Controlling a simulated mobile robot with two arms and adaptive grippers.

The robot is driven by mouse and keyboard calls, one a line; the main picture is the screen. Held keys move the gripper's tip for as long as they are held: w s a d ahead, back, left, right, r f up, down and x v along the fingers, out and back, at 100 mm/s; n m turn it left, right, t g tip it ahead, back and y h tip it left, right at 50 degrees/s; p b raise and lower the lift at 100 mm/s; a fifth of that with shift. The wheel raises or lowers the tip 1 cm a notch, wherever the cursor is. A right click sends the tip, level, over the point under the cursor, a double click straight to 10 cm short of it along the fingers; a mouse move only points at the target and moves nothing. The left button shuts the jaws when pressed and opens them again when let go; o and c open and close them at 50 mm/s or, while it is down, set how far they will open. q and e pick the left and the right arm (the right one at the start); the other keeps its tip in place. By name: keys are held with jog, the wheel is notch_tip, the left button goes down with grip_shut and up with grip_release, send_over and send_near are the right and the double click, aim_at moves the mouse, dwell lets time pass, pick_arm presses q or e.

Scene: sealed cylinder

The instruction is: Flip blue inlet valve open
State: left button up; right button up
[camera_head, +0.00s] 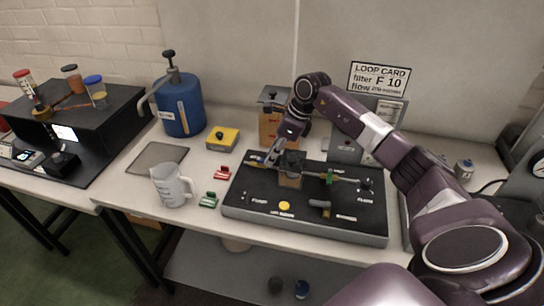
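The black panel (240,203) lies on the bench and carries pipe fittings. A small blue part (258,158), seemingly the blue inlet valve, shows at the panel's back left; its handle angle is too small to tell. My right gripper (272,157) reaches down from above to the back left of the panel, close beside the blue part. Its fingers partly cover the fittings there, and I cannot tell whether it touches the valve or how far its fingers are apart. A green valve handle (329,178) sits on the pipe at right. My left gripper is out of view.
A red clip-like piece (222,173), a green one (208,201) and a measuring jug (171,186) stand left of the panel. A yellow box (222,138) and a blue tank (181,104) stand behind.

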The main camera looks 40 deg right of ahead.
jog(key=shift+o, duration=0.7)
jog(key=v, duration=1.2)
jog(key=shift+s+f, duration=0.1)
